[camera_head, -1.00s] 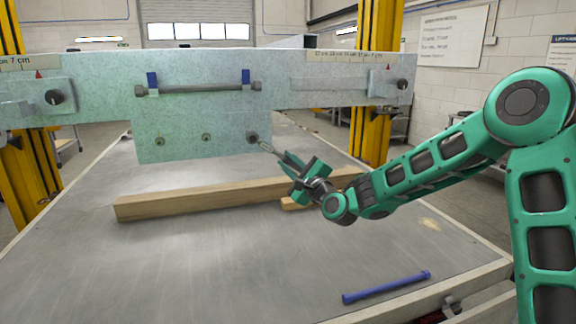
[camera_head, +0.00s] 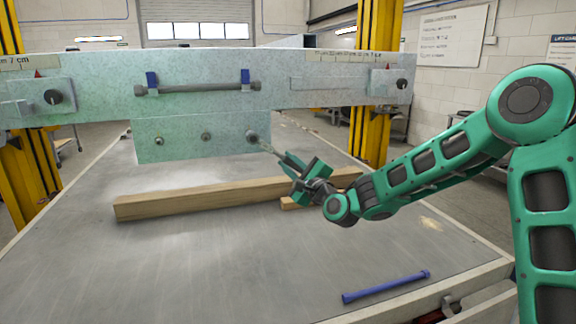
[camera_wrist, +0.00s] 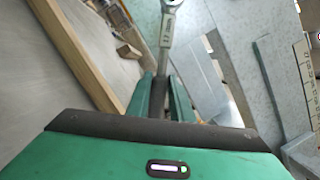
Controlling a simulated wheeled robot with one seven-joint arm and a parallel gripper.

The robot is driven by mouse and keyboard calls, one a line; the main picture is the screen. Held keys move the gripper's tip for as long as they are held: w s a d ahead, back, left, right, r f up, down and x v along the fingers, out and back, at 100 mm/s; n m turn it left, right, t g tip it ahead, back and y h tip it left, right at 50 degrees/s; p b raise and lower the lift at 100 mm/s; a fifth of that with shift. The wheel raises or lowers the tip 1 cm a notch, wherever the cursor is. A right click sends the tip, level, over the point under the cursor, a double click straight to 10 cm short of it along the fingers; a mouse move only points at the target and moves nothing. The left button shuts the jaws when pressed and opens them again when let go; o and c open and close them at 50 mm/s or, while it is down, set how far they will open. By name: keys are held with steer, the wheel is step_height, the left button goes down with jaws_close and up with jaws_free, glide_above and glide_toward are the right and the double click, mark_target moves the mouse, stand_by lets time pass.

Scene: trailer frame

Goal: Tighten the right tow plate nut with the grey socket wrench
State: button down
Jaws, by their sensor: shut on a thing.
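The tow plate (camera_head: 180,125) hangs below the grey-green cross beam in the head view, with three nuts or bolts in a row. The right tow plate nut (camera_head: 251,137) is at its lower right and partly hidden by the wrench. My gripper (camera_head: 288,163) is to the right of the plate, shut on the handle of the grey socket wrench (camera_head: 268,149). The wrench's head end is at the nut; I cannot tell whether it is seated. In the wrist view the wrench (camera_wrist: 166,40) runs up from between my fingers (camera_wrist: 161,95), its ring-like head at the top edge.
A long wooden beam (camera_head: 190,200) lies on the grey table (camera_head: 200,265) below the plate, with a shorter wood piece (camera_head: 292,204) by my gripper. A blue bar (camera_head: 387,287) lies near the front right edge.

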steer(key=shift+s, duration=0.2)
steer(key=shift+s+d, duration=0.1)
steer(key=shift+s, duration=0.1)
steer(key=shift+s+d, duration=0.1)
steer(key=shift+s, duration=0.3)
stand_by(0.7)
steer(key=shift+a+r+v, duration=0.15)
steer(key=shift+v, duration=0.8)
steer(key=shift+a+r+v, duration=0.1)
steer(key=shift+v, duration=0.8)
steer(key=shift+s, duration=0.2)
steer(key=c, duration=2.3)
jaws_free()
jaws_close()
